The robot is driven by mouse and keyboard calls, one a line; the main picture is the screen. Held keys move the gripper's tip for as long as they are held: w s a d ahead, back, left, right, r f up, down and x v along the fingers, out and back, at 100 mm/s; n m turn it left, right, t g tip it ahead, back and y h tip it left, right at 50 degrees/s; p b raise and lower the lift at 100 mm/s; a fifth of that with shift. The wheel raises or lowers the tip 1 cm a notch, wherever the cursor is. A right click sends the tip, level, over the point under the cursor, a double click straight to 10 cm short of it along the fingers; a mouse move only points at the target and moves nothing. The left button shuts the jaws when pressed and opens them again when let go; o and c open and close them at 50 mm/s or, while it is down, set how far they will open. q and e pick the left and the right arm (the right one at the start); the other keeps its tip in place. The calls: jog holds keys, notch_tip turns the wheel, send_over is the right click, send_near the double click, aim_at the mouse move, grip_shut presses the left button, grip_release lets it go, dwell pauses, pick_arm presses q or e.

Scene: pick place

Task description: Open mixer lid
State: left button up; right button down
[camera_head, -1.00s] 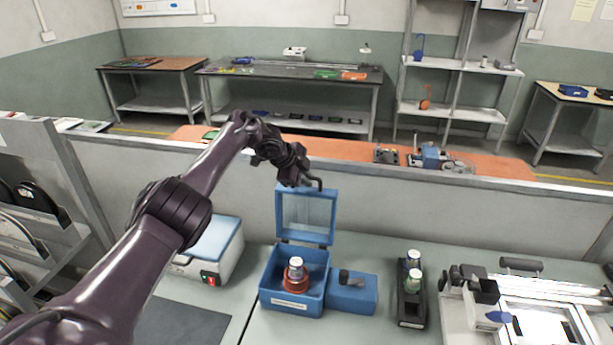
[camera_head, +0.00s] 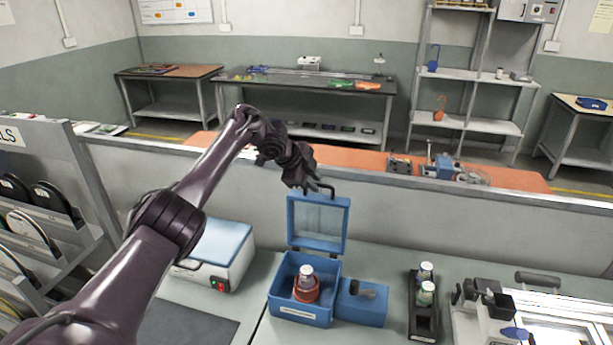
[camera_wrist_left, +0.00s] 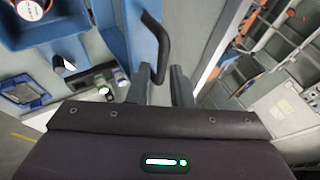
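The mixer is a blue box (camera_head: 301,312) on the bench. Its lid (camera_head: 318,225), a blue frame with a clear pane, stands upright at the back, so the box is open. A red holder (camera_head: 306,291) with a white-capped vial sits inside. My left gripper (camera_head: 313,184) is at the lid's top edge by its dark handle. In the left wrist view, the black bent handle (camera_wrist_left: 158,42) reaches down toward the gap between my left gripper's fingers (camera_wrist_left: 161,88). The fingers look apart, with space around the handle; firm contact is not visible. My right gripper is not in view.
A blue block (camera_head: 361,304) adjoins the mixer on the right. A black rack (camera_head: 424,318) with two vials stands further right, then a metal device (camera_head: 482,322). A white box with a blue top (camera_head: 222,252) stands left. A low partition runs behind the bench.

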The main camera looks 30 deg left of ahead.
pick_arm(q)
jog(key=shift+b+v, duration=0.5)
jog(key=shift+v, duration=1.6)
